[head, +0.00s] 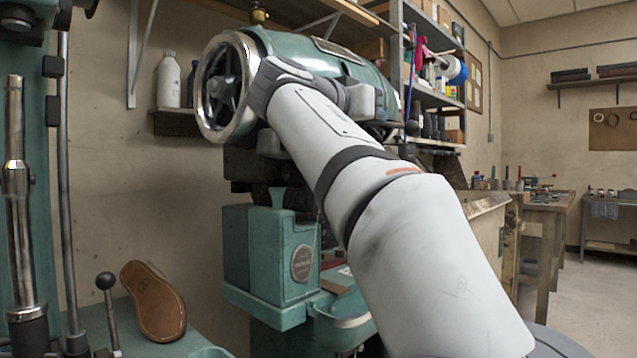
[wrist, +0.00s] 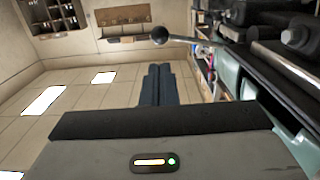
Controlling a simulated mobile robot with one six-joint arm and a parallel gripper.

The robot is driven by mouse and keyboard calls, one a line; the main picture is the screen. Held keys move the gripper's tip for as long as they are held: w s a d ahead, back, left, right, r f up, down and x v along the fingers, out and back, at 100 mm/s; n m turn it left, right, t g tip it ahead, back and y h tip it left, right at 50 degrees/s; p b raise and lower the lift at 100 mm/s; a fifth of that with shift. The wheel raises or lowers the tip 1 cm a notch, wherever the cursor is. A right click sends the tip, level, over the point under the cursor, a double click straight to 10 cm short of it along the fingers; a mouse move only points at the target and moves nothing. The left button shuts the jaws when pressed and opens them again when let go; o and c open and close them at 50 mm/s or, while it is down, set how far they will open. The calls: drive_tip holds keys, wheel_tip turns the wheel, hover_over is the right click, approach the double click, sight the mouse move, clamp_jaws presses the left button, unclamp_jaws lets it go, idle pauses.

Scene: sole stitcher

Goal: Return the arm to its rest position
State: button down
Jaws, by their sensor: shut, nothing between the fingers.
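My gripper (wrist: 158,70) shows in the wrist view as two dark fingers side by side, closed together with nothing between them. In the head view my pale grey arm rises from the lower right towards the upper left, in front of the green stitching machine (head: 265,255). The gripper itself is not visible there. A dark ball-ended lever (wrist: 160,35) appears just beyond the fingertips in the wrist view; I cannot tell its distance.
The machine's handwheel (head: 222,88) appears beside my arm's upper end. A brown leather sole (head: 153,302) lies on the green surface at lower left, near a ball-topped lever (head: 106,282). Shelves (head: 435,98) stand behind. Open floor (head: 602,318) shows at right.

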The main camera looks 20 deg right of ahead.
drive_tip(key=s+a+f+n+g+y+p, duration=0.35)
drive_tip(key=f+n+y+p, duration=0.6)
drive_tip(key=p, duration=1.35)
drive_tip(key=s+a+f+n+g+y+p, duration=0.1)
drive_tip(key=s+a+f+y+p, duration=0.1)
drive_tip(key=s+p, duration=0.5)
drive_tip(key=s+a+f+n+g+y+p, duration=0.1)
drive_tip(key=s+a+f+g+y+p, duration=0.1)
drive_tip(key=s+f+p, duration=0.5)
drive_tip(key=s+a+y+p, duration=0.1)
drive_tip(key=s+a, duration=0.1)
drive_tip(key=s, duration=0.1)
drive_tip(key=shift+s+a+f, duration=0.15)
drive_tip(key=shift+s+a, duration=0.05)
drive_tip(key=shift+a, duration=0.05)
